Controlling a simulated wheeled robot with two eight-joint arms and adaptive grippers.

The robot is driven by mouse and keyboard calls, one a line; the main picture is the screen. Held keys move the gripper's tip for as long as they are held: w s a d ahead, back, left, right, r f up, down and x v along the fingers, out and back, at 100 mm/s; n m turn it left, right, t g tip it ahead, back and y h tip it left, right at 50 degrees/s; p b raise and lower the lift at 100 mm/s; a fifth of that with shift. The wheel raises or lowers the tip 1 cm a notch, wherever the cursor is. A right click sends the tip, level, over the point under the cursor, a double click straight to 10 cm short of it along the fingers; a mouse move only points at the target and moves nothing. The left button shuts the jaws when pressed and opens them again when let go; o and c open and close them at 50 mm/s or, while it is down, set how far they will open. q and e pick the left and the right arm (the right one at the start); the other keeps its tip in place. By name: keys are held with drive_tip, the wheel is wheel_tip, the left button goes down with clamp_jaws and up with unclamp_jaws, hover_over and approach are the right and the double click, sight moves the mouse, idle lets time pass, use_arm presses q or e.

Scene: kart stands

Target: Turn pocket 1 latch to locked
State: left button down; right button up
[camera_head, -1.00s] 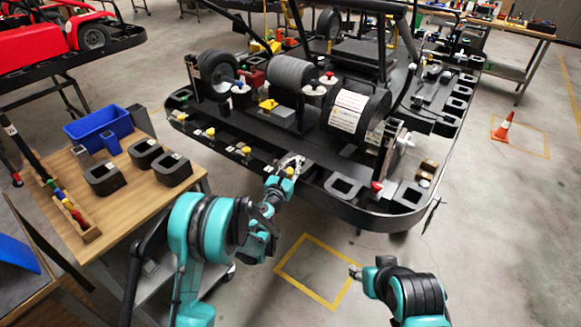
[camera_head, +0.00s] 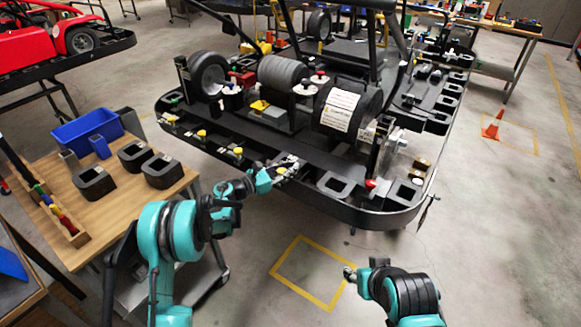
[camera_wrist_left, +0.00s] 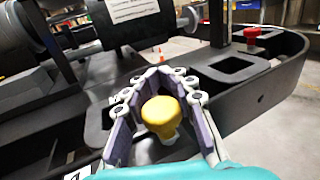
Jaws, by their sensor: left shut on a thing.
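A row of yellow latch knobs runs along the near edge of the black kart stand (camera_head: 330,208). My left gripper (camera_head: 286,168) is at the right-most yellow knob (camera_head: 281,170). In the left wrist view the left gripper (camera_wrist_left: 160,100) has its two fingers closed around this yellow knob (camera_wrist_left: 161,113), one on each side. Its base and any lock marking are hidden or too small to read, so I cannot tell how far the latch is turned. My right gripper (camera_head: 350,273) hangs low over the floor, apart from the stand; its fingers are too small to judge.
A red knob (camera_head: 371,183) and an empty square pocket (camera_head: 335,184) lie right of the left gripper. A wooden table (camera_head: 130,215) with a blue bin (camera_head: 88,130) stands at left. An orange cone (camera_head: 492,126) stands on open floor at right.

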idle(0.4)
use_arm(q)
drive_tip(key=c, duration=1.2)
unclamp_jaws()
drive_tip(key=v, duration=1.2)
